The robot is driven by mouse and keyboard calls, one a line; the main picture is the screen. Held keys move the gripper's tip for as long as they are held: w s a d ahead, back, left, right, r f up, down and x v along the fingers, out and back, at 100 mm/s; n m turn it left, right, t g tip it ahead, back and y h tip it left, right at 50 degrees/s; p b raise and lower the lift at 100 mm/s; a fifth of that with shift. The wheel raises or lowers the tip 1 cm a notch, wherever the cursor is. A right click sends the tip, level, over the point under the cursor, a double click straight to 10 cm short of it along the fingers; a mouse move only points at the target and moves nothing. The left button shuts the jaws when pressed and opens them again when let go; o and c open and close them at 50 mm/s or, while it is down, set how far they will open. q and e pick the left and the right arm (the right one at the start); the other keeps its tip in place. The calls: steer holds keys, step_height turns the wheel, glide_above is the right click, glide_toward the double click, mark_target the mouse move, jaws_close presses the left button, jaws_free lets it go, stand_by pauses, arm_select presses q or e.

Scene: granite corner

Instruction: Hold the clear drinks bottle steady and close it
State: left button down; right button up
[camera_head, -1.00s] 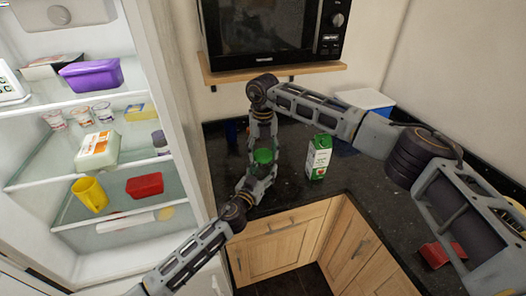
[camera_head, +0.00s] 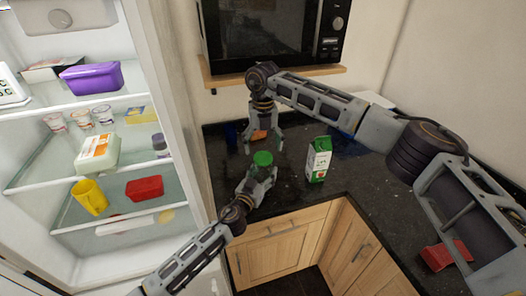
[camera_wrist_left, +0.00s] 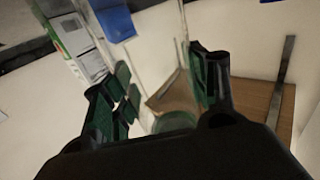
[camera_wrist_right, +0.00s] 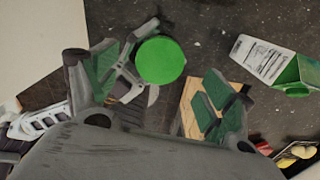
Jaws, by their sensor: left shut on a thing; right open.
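The clear drinks bottle is upright in my left gripper (camera_head: 258,176), which is shut on it above the dark worktop. Its green cap (camera_head: 263,158) sits at the top of the bottle. My left fingers hide most of the body, and the clear wall is hard to make out in the left wrist view. My right gripper (camera_head: 263,145) is open and empty, above and behind the cap and apart from it. In the right wrist view the round green cap (camera_wrist_right: 160,60) shows beyond my open right fingers, with my left fingers beside it.
A green and white carton (camera_head: 318,160) stands to the right of the bottle. A small orange-brown object (camera_head: 258,134) and a blue one (camera_head: 230,134) lie behind. A red object (camera_head: 445,255) is at right.

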step_height(320, 180, up, 8)
stand_by(0.5)
arm_select(q)
steer(key=shift+c, duration=1.8)
jaws_free()
steer(key=shift+s, duration=0.1)
steer(key=v, duration=1.1)
steer(key=shift+s+a, duration=0.25)
steer(key=shift+s, duration=0.1)
arm_select(e)
steer(key=shift+f, duration=0.1)
